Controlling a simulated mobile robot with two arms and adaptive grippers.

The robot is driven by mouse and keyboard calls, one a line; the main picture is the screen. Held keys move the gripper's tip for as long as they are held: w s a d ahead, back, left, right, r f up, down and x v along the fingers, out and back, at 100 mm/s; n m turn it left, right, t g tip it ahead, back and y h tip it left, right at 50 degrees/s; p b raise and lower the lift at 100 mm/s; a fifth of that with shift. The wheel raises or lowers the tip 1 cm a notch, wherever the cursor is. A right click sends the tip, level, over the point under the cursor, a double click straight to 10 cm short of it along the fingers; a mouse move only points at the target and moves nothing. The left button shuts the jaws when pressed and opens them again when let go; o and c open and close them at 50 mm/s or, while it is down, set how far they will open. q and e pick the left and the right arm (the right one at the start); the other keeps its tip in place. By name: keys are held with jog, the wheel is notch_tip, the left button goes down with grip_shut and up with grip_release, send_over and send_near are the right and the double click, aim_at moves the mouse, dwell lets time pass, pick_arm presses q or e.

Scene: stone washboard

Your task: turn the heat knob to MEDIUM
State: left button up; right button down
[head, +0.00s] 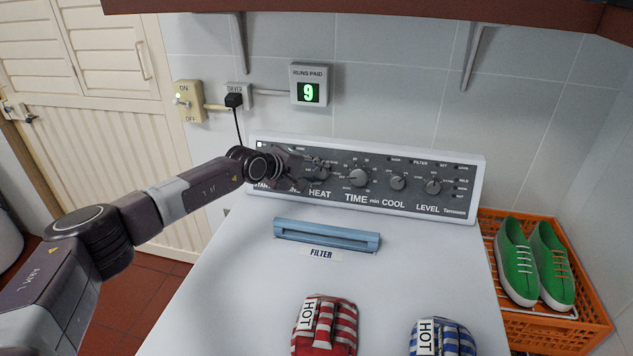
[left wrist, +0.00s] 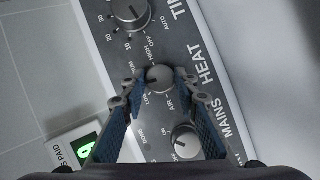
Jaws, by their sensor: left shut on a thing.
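The heat knob (left wrist: 160,78) is a small grey round knob on the dryer's dark control panel (head: 452,172), above the word HEAT. In the left wrist view AIR, LOW, part of MEDIUM and HIGH are printed around it. My left gripper (left wrist: 158,80) has one finger on each side of the knob and is shut on it. In the head view my left gripper (head: 318,168) reaches the panel from the left, and its fingers largely hide the knob. I cannot clearly read which mark the knob points to. My right gripper is not in view.
The time knob (head: 358,177) and mains knob (left wrist: 185,141) sit close on either side. A blue filter handle (head: 326,235), red mitt (head: 343,325) and blue mitt (head: 455,340) are on the white top. A shelf (head: 400,10) overhangs. Green shoes sit in an orange crate (head: 560,327).

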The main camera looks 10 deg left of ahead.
pick_arm(q)
jog(key=m+y+b, duration=0.1)
jog(key=m+b, duration=0.1)
jog(key=shift+f+m+g+b, duration=0.15)
jog(key=shift+m+g+b, duration=0.15)
jog(key=shift+g, duration=0.1)
jog(key=shift+d+m+g+b, duration=0.1)
jog(key=shift+m+g+b, duration=0.2)
jog(key=shift+m+b, duration=0.2)
jog(key=o, duration=1.1)
jog(key=shift+o, duration=0.2)
jog(key=shift+r, duration=0.2)
jog(key=shift+r, duration=0.1)
jog(key=shift+s+r, duration=0.2)
jog(key=shift+s, duration=0.05)
jog(key=v, duration=1.1)
jog(key=shift+s, duration=0.2)
